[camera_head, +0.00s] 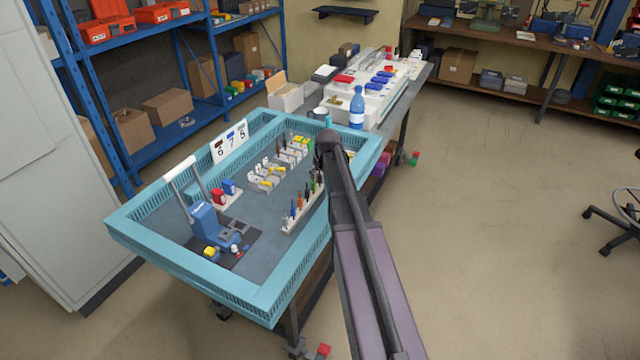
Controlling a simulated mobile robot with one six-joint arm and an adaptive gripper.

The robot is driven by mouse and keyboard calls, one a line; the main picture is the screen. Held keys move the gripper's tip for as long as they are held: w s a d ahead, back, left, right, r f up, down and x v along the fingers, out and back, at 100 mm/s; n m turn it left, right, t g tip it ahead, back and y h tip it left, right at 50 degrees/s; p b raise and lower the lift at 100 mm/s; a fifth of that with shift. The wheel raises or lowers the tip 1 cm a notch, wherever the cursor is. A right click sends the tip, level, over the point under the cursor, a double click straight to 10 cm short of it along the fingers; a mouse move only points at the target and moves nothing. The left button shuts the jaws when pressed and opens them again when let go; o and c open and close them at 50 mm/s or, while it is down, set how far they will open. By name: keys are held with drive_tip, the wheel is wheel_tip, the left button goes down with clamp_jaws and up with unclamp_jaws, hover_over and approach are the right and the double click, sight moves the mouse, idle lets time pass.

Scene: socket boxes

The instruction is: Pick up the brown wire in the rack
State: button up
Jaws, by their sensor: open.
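A pale narrow rack (289,228) stands along the near right wall of the blue tray (195,277). Several small upright pieces in blue, orange, green and dark colours stand in it. They are too small for me to tell which one is the brown wire. My arm (350,215) reaches in from the bottom of the picture, and its dark far end is over the right part of the tray, close to the rack's far end. My gripper's fingers do not show; the arm hides what is below it.
White and yellow socket pieces (268,183) stand mid-tray. A blue device with a long handle (205,222) stands at the left. A number card (230,143) stands at the back wall. A blue bottle (357,108) stands beyond the tray.

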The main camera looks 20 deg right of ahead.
drive_tip(key=shift+b+x, duration=0.6)
drive_tip(key=shift+x, duration=0.35)
drive_tip(key=c, duration=0.9)
